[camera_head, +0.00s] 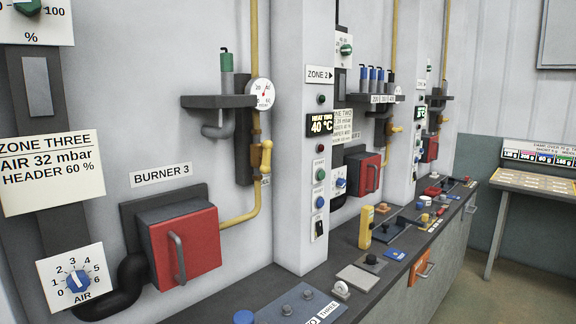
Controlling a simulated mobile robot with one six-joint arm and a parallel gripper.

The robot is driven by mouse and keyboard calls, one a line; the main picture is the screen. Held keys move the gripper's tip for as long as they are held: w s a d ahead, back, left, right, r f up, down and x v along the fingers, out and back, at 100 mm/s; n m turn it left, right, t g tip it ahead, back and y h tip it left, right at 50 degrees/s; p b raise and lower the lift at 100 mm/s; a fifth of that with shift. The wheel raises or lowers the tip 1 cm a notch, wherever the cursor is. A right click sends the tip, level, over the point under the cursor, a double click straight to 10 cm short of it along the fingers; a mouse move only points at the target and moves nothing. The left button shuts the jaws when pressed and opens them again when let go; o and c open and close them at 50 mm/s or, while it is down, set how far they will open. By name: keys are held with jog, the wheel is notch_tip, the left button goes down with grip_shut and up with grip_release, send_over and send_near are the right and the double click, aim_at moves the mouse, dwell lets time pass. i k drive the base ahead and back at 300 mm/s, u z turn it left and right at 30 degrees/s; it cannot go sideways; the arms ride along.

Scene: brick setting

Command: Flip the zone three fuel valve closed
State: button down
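The zone three panel is at the left, with a ZONE THREE card (50,172) reading AIR 32 mbar and HEADER 60 %. A red burner box (184,248) with a grey handle sits under the BURNER 3 label (160,175). A yellow pipe (242,216) runs from the burner box to the right and then up the wall. A yellow fitting (265,158), which looks like the fuel valve, sits upright on this pipe below a round gauge (262,94). A small label under it is partly hidden. My gripper is not in view.
A white AIR dial (77,281) with a blue knob is at the lower left. A dark shelf (217,102) juts out left of the gauge. A white pillar (292,160) stands close to the valve's right. A dark bench (290,308) runs below with several controls.

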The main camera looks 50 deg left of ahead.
aim_at(268, 145)
jog(key=u, duration=0.1)
jog(key=i, duration=0.3)
jog(key=z, duration=1.05)
jog(key=k, duration=0.15)
jog(key=u, duration=2.6)
jog(key=k, duration=0.15)
jog(key=u, duration=1.7)
jog(key=k, duration=0.35)
jog(key=u, duration=0.1)
